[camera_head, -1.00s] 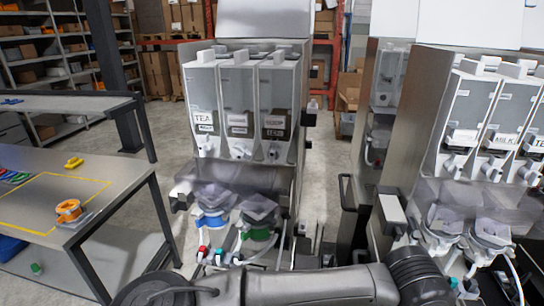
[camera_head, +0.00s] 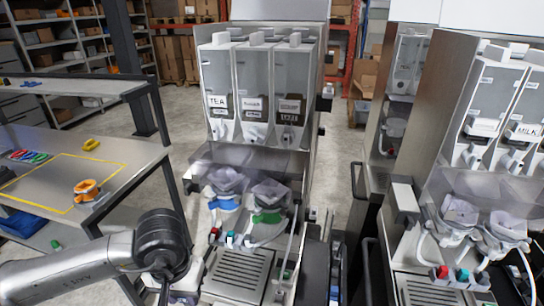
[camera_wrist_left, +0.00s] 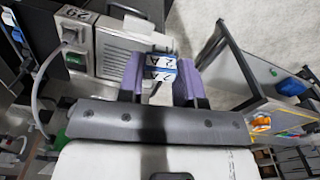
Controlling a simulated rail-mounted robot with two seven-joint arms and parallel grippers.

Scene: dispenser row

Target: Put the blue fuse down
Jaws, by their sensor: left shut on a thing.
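The blue fuse (camera_wrist_left: 160,66), a small blue-and-white block marked "2A", is in the left wrist view between the purple fingers of my left gripper (camera_wrist_left: 160,76). The gripper is shut on it and holds it clear of the surfaces in view. In the head view my left arm comes in from the lower left, and its wrist hangs in front of the gap between the table and the dispenser. The fingers and fuse cannot be made out clearly there. My right gripper is not in view.
A table (camera_head: 130,155) with a yellow outline stands at left, carrying an orange item (camera_head: 87,190), a yellow item (camera_head: 91,144) and coloured rings (camera_head: 30,156). A tea dispenser (camera_head: 258,90) stands in the middle, another dispenser (camera_head: 490,110) at right. The outlined area is mostly bare.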

